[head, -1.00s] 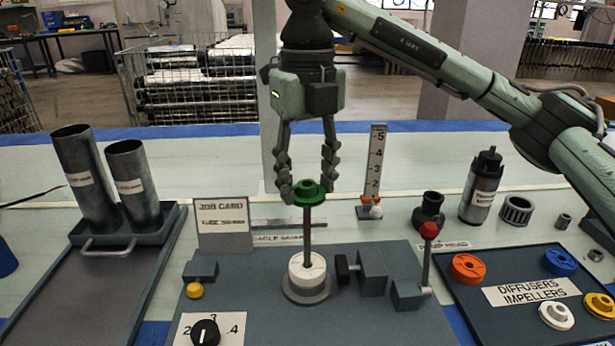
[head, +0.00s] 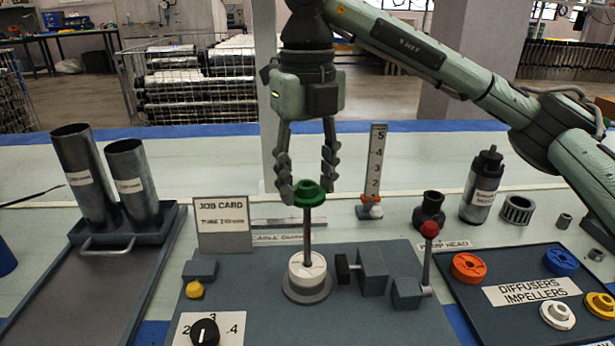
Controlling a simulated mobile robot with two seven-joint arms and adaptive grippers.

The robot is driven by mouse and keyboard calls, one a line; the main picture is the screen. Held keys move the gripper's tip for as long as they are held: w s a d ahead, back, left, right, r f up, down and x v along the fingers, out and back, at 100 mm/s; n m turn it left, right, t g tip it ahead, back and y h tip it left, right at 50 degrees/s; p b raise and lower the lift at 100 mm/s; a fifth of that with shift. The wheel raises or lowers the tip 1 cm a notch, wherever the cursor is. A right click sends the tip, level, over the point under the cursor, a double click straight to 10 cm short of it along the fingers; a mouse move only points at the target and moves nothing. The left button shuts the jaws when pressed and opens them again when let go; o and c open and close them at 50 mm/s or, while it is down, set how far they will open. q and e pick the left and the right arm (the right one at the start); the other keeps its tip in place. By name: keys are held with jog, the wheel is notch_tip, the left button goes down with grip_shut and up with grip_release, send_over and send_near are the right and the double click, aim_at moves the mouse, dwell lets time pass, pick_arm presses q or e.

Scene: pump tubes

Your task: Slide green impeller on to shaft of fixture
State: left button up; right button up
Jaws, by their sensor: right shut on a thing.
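The green impeller (head: 308,194) is at the top of the thin upright shaft (head: 307,236) of the fixture (head: 307,292). Whether the shaft's tip is inside its bore cannot be told. The fixture has a white round piece (head: 307,266) around the shaft's foot. My right gripper (head: 307,190) points down from above, with its fingers on both sides of the impeller, and is shut on it. My left gripper is not in view.
Left, a tray (head: 180,215) holds two grey tubes (head: 85,175). A job card (head: 222,222) stands behind the fixture. Right are a red-knobbed lever (head: 429,230), a scale post (head: 375,165), a motor (head: 482,185) and a tray of diffusers and impellers (head: 500,325), including orange (head: 468,267) and blue (head: 561,262) ones.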

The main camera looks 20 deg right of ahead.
jog(key=shift+f+b, duration=0.8)
jog(key=shift+f, duration=0.45)
jog(key=o, duration=1)
jog(key=shift+r, duration=0.1)
notch_tip(320, 180, up, 12)
jog(key=shift+s, duration=0.1)
dwell(0.4)
